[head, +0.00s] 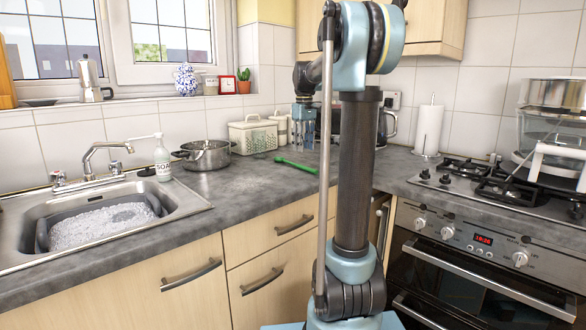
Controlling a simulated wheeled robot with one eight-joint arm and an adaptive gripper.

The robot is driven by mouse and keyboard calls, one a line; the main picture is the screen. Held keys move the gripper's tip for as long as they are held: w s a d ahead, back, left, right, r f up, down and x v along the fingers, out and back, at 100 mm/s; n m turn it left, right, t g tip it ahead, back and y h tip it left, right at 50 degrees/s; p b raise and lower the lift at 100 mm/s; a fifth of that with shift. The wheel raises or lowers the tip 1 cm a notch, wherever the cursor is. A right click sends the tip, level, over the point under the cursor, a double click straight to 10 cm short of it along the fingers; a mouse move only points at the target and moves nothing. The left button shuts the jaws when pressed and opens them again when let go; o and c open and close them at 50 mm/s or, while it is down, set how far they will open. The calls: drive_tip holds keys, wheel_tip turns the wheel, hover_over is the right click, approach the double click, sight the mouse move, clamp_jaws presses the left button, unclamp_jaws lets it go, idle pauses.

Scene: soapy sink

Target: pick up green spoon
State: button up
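The green spoon (298,165) lies flat on the grey countertop near the back, left of my arm's thick upright link. Its wider end points left, and its right end reaches close to that link. My gripper (303,126) appears to hang pointing down at the end of my arm, above and behind the spoon in the picture. It is apart from the spoon. Its fingers are small and blend into the things behind, so their opening is unclear.
A metal pot (206,155), a cream basket (253,137) and a soap bottle (162,163) stand left of the spoon. The sink (190,203) holds a soapy tub. The gas hob (497,188) and a paper roll (428,130) are right. The counter in front of the spoon is clear.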

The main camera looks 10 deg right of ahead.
sight(294, 164)
drive_tip(key=shift+a+f, duration=0.1)
drive_tip(key=shift+f, duration=3.8)
clamp_jaws()
